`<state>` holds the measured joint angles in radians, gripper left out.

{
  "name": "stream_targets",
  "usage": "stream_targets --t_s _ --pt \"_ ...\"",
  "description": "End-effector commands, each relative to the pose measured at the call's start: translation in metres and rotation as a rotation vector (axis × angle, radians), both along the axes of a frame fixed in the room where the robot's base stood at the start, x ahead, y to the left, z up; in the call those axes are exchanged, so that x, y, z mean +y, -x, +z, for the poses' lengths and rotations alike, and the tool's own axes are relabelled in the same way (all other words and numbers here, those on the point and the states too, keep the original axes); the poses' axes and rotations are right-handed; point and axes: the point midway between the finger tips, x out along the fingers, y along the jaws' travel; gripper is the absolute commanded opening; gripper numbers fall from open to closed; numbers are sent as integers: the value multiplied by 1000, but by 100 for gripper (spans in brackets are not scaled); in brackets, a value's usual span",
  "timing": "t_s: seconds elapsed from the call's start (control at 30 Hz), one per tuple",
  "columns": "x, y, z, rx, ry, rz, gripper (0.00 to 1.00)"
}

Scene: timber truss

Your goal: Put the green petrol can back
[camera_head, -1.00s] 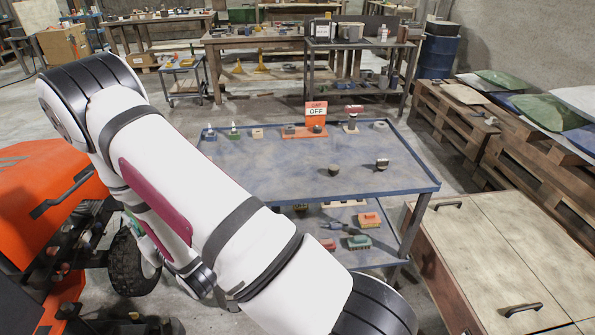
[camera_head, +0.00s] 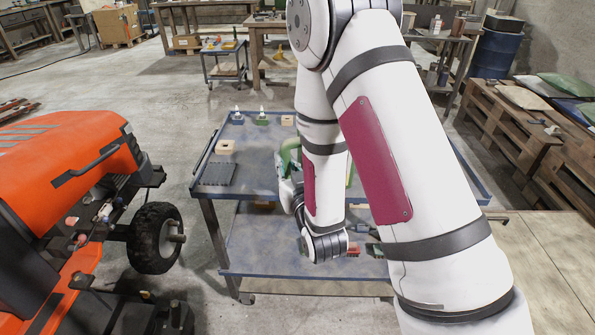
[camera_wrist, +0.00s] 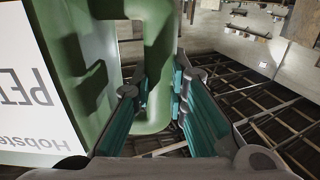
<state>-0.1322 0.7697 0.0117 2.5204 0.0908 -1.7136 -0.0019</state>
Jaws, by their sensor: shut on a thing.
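The green petrol can (camera_wrist: 85,75) fills the left of the wrist view, with a white label (camera_wrist: 28,95) on its side. My gripper (camera_wrist: 162,100) has its teal-padded fingers on both sides of the can's green handle and is shut on it. In the head view a green part of the can (camera_head: 290,151) shows beside my arm, over the blue-topped workbench (camera_head: 262,180). My arm hides most of the can and the fingertips there. I cannot tell whether the can touches the bench.
On the bench's left part are small bottles (camera_head: 262,117), a wooden block (camera_head: 226,147) and a dark ridged mat (camera_head: 217,174). An orange tractor (camera_head: 70,165) stands at left. Wooden pallets (camera_head: 515,130) and a pale cabinet top (camera_head: 545,240) are at right. Floor is open between tractor and bench.

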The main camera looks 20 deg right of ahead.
Motion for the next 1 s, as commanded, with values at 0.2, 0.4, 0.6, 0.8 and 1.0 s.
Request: stream_targets --t_s 0.2,0.4,0.6,0.8,1.0 --pt "17 -1 3 -6 2 22 0" --pt "23 -17 2 -9 1 26 0" --pt "25 -34 1 -8 2 26 0" --pt "26 -42 0 -9 2 25 0" --pt "27 -49 0 -9 1 24 0"
